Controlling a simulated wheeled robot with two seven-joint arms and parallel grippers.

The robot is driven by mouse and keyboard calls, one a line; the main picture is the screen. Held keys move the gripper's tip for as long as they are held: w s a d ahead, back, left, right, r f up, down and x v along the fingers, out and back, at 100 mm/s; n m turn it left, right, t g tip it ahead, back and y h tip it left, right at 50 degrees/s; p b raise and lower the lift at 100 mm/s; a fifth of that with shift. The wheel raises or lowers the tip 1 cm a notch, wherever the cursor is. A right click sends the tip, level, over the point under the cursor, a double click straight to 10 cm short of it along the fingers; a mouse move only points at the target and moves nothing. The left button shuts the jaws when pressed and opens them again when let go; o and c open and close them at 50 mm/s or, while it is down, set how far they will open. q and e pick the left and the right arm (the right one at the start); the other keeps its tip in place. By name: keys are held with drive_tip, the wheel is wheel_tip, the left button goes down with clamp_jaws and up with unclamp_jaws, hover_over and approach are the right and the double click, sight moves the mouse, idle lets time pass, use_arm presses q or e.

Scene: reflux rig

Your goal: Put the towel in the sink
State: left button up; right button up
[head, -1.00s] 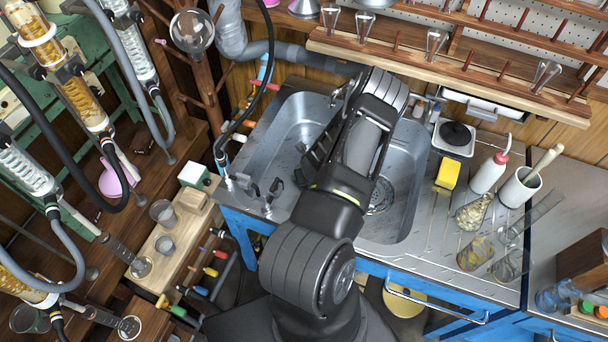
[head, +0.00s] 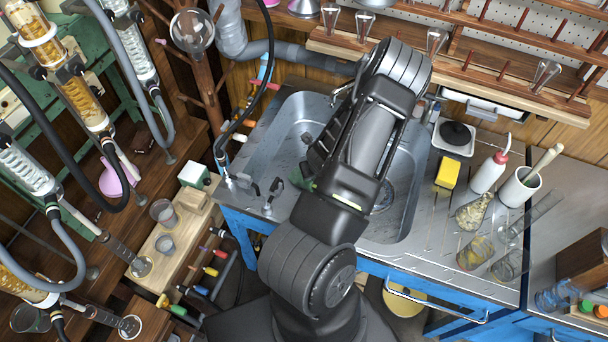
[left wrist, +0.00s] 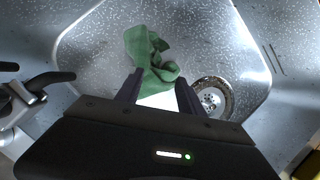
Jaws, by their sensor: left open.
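The crumpled green towel (left wrist: 146,48) is in the left wrist view, over the floor of the metal sink (left wrist: 235,45), beside the round drain (left wrist: 212,97). My left gripper (left wrist: 159,80) is open, with one finger on each side of the towel's near end. I cannot tell whether the fingers touch it. My right gripper is not in view.
The tap (head: 272,190) stands at the sink's left front edge. A wooden shelf with glassware (head: 437,42) hangs behind the sink. Flasks (head: 475,212), a yellow sponge (head: 447,174) and a white wash bottle (head: 489,172) stand on the right worktop.

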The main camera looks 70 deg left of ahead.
use_arm(q)
drive_tip(key=shift+s+f, duration=0.15)
drive_tip(key=shift+s, duration=0.05)
drive_tip(key=c, duration=0.3)
drive_tip(key=s, duration=0.1)
drive_tip(key=s+a+f, duration=0.1)
drive_tip(key=shift+s+f, duration=0.3)
drive_tip(key=shift+s, duration=0.1)
drive_tip(key=c, duration=0.5)
wheel_tip(320, 180, down, 2)
drive_tip(key=shift+f, duration=0.1)
clamp_jaws()
drive_tip(key=shift+f, duration=0.3)
wheel_tip(320, 180, down, 6)
drive_tip(key=b, duration=0.6)
drive_tip(key=shift+b, duration=0.4)
